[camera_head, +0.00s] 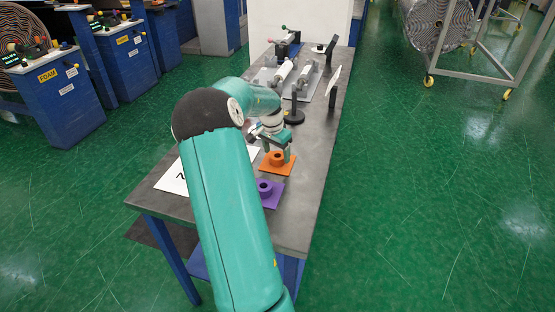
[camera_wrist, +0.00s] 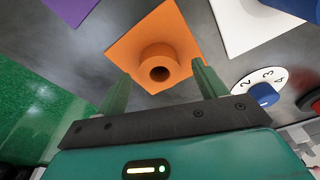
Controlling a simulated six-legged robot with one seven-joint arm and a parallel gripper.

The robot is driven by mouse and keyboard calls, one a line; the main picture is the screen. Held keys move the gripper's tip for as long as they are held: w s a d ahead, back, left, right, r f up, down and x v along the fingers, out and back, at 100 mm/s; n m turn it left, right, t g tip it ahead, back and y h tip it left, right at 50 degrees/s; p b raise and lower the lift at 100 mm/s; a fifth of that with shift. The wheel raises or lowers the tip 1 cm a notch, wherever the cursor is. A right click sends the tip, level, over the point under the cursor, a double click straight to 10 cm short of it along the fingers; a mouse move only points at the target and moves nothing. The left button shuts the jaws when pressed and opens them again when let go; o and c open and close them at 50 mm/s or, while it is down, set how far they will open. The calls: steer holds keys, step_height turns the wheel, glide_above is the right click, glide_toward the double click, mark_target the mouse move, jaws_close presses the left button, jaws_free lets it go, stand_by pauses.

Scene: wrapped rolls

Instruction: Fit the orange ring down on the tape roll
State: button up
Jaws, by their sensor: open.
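An orange square plate with a round, hollow orange collar (camera_wrist: 160,66) lies flat on the grey table. It also shows in the head view (camera_head: 277,159), and is the only orange ring-like thing I make out. My gripper (camera_wrist: 161,72) is open and empty above it. In the wrist view, the collar appears between the two green fingers, with a visible gap on each side. In the head view, my gripper (camera_head: 277,149) is just over the orange piece and partly covers it.
A purple plate with a similar collar (camera_head: 266,188) lies nearer the table's front end. A black post on a round base (camera_head: 294,112) stands beyond the orange piece. A white numbered dial with a blue knob (camera_wrist: 264,95) is right of my gripper. White sheets lie nearby.

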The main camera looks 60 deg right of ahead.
steer(key=shift+s+d+f, duration=0.1)
steer(key=shift+d+f, duration=0.1)
steer(key=shift+f, duration=0.8)
steer(key=c, duration=1.1)
steer(key=shift+c, duration=0.2)
steer(key=shift+r, duration=0.15)
